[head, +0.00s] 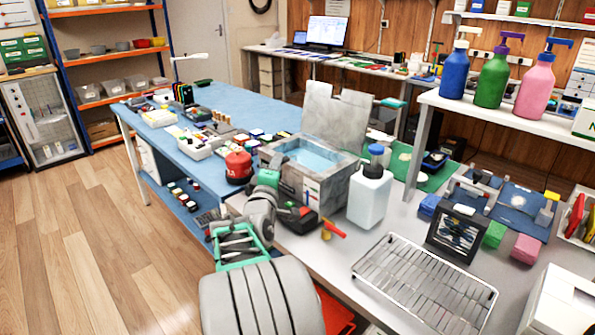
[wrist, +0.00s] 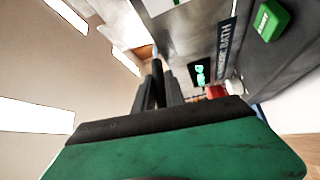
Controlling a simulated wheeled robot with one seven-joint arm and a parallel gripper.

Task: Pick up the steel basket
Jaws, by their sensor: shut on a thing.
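A grey metal bath (head: 318,185) stands on the bench with its lid (head: 335,115) raised and pale blue liquid (head: 318,157) inside. I cannot make out a steel basket for sure; one in the liquid would be hard to see from here. In the wrist view my gripper (wrist: 158,85) has its dark fingers close together on a narrow dark thing, which I cannot identify. The bath's front, with lettering and a lit green display (wrist: 203,75), is right of the fingers. In the head view my arm reaches to the bath's near left side, where the fingertips are hard to make out.
A flat steel wire rack (head: 425,285) lies at the front right. A white bottle (head: 370,195) stands close right of the bath, a red can (head: 238,167) to its left. A red-handled valve (head: 333,229) is at its front. Pump bottles (head: 495,75) stand on a raised shelf.

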